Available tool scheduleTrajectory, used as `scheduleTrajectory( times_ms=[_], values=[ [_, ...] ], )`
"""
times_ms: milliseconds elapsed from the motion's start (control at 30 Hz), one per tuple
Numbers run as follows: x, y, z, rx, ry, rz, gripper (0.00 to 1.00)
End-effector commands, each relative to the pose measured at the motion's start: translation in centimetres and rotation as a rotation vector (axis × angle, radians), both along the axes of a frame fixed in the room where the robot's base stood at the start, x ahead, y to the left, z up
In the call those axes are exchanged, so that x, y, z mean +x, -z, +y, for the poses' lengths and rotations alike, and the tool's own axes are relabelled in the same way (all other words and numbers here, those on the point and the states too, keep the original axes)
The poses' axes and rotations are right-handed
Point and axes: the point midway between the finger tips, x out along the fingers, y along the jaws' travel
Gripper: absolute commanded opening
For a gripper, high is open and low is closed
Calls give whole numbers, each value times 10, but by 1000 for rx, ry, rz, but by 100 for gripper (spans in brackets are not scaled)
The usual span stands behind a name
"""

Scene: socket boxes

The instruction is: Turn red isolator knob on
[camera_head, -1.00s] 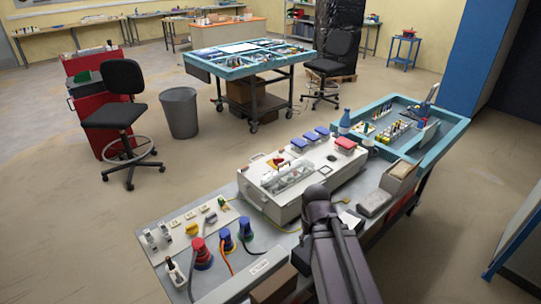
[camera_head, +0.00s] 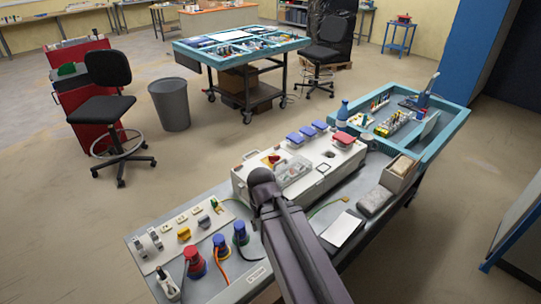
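A light grey socket box (camera_head: 320,183) stands on the workbench in the middle of the view. A small red knob (camera_head: 272,158) with yellow by it shows on the left part of its top. I cannot tell which way the knob is turned. A clear cover (camera_head: 293,171) lies just right of the knob. My dark arm reaches up from the bottom, and its rounded joint is in front of the box's left front, just below the knob in the picture. My gripper is not visible, so its fingers and any contact with the knob are hidden.
Blue and red socket lids (camera_head: 345,138) line the box's back edge. A panel (camera_head: 180,235) with switches and sockets lies at left, near red and blue plugs (camera_head: 195,262) with cables. A blue tray (camera_head: 455,118) of tools stands at right. A white sheet (camera_head: 342,229) lies right of my arm.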

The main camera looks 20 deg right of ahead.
Motion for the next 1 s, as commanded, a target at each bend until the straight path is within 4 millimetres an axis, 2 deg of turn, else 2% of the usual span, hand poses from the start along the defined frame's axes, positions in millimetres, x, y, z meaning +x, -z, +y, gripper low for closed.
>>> scheduleTrajectory(
  times_ms=[367, 467, 567, 767, 1000],
  values=[
    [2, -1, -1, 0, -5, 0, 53],
    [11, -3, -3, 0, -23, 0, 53],
    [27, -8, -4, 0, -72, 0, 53],
    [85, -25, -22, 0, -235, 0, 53],
    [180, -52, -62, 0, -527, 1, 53]
  ],
)
